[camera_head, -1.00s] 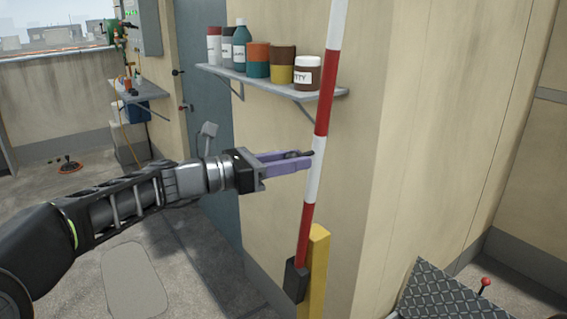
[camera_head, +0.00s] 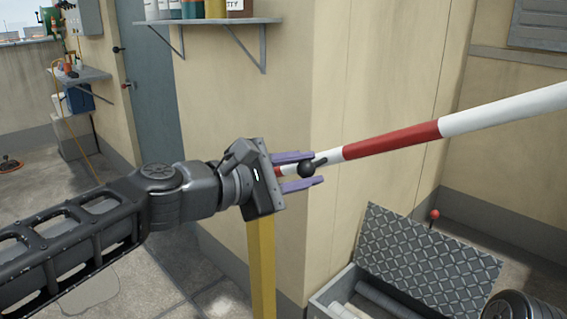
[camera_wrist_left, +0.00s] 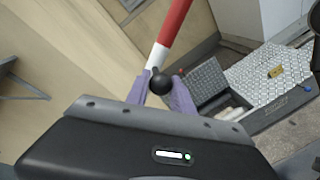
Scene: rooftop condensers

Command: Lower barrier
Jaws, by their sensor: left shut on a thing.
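The red-and-white barrier pole (camera_head: 405,139) slants gently upward to the right from my gripper, running out of the head view. It also shows in the wrist view (camera_wrist_left: 174,24). A black knob handle (camera_head: 307,170) sticks out near its lower end; in the wrist view the knob (camera_wrist_left: 161,84) lies between the purple fingers. My left gripper (camera_head: 318,168) is shut on this handle. The yellow post (camera_head: 262,270) stands below my gripper; its top and the barrier's pivot are hidden behind the gripper. My right gripper is not in view.
A wall shelf (camera_head: 215,21) with several containers is at the upper left. An open metal box (camera_head: 345,292) with a tread-plate lid (camera_head: 425,262) sits on the floor below the pole, with a red-knobbed lever (camera_head: 434,215) behind. The space around the pole's visible length looks clear.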

